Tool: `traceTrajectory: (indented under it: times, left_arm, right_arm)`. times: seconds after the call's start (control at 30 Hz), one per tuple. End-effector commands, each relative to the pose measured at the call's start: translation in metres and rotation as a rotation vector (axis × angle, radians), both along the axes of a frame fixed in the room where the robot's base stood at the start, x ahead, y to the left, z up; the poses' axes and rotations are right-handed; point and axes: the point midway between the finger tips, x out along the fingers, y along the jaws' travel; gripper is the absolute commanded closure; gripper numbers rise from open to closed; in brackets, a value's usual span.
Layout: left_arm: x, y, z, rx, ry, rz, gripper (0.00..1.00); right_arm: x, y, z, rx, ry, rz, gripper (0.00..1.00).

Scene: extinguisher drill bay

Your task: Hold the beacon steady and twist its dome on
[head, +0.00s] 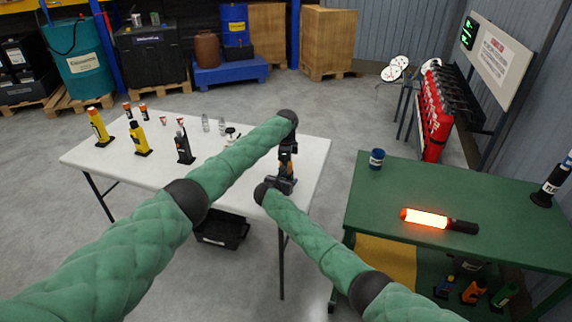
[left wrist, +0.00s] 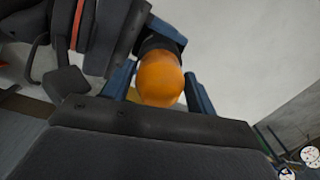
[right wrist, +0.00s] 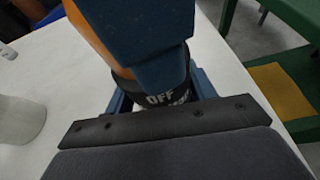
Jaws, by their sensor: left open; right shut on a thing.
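The orange dome (left wrist: 160,82) is between the fingers of my left gripper (left wrist: 158,75), which is open around it. The dome is against the dark beacon base, and I cannot tell how firmly it is seated. The black beacon base (right wrist: 160,100), marked "OFF", is held by my right gripper (right wrist: 160,90), shut on it. In the right wrist view, a blue finger of my left gripper hides part of the orange dome (right wrist: 92,40). In the head view, both grippers meet at the white table's right end, and the beacon is mostly hidden.
The white table (head: 180,122) carries several bottles and torches at its left and middle. A black crate (head: 222,231) sits on the floor below the table.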

Motion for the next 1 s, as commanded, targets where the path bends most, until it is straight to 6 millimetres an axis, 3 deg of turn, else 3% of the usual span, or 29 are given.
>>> traceTrajectory:
  times: [0.13,0.3,0.67,1.0]
  left_arm:
    - [0.0000,-0.0002,0.0002,0.000,0.000,0.000,0.45]
    - [0.0001,-0.0002,0.0004,0.000,0.000,0.000,0.76]
    - [0.0001,-0.0008,0.0003,-0.001,-0.001,0.050,0.76]
    - [0.0004,-0.0013,0.0006,-0.002,-0.002,0.289,0.76]
  right_arm:
    - [-0.0002,0.0004,-0.0003,0.000,0.000,0.001,0.80]
    - [-0.0002,0.0004,-0.0003,0.000,0.000,0.000,0.80]
    - [-0.0004,0.0006,-0.0003,0.001,0.001,0.001,0.80]
    - [-0.0006,0.0009,-0.0004,0.001,0.001,0.001,0.80]
